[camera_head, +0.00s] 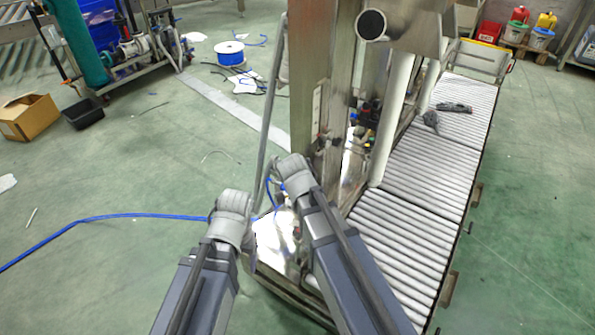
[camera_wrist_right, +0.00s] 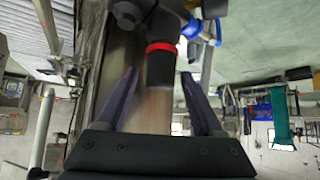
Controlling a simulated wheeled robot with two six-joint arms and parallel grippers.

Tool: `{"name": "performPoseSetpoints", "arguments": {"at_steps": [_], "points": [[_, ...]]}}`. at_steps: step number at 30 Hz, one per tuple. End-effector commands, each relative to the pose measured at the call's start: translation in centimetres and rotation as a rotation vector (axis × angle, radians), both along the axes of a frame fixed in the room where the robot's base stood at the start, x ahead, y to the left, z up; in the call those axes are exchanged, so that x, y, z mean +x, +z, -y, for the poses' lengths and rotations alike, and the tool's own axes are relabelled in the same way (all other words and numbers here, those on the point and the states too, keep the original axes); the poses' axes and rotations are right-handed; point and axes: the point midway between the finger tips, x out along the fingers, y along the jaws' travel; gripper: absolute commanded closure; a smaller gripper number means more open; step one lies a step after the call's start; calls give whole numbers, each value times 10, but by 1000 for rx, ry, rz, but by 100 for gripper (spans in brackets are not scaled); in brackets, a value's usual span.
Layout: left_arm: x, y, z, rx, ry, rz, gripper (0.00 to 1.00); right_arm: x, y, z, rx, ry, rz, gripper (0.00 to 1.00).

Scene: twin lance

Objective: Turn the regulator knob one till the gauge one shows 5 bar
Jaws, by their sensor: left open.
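In the right wrist view, a black regulator knob (camera_wrist_right: 161,68) with a red ring hangs from a dark regulator body at the top. My right gripper (camera_wrist_right: 160,74) is open, with one finger on each side of the knob and a visible gap at both sides. In the head view my right wrist (camera_head: 293,172) reaches to the steel frame, and its fingers are hidden. My left gripper (camera_head: 236,206) is open to the left of it, over the blue hose end; its fingertips are hard to make out. No gauge face can be read in either view.
A steel column (camera_head: 318,80) stands just beyond my right wrist. A roller conveyor (camera_head: 425,180) runs along the right. A blue hose (camera_head: 120,216) crosses the green floor from the left. A blue fitting (camera_wrist_right: 194,28) sits beside the regulator. The floor at left is mostly free.

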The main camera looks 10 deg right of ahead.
Motion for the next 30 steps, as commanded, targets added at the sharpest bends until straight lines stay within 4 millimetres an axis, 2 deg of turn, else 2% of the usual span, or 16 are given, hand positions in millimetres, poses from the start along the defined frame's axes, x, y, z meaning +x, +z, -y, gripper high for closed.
{"name": "performPoseSetpoints", "arguments": {"at_steps": [11, 24, 30], "points": [[0, 5, 0, -1, 0, 0, 22, -4, 5, -1, 0, 0, 0, 31], [-1, 50, 1, -8, 2, -2, 22, -45, 50, -11, -1, 1, 0, 31], [-1, 56, 2, -8, 4, -4, 22, -54, 56, -14, 0, 0, 0, 31]]}}
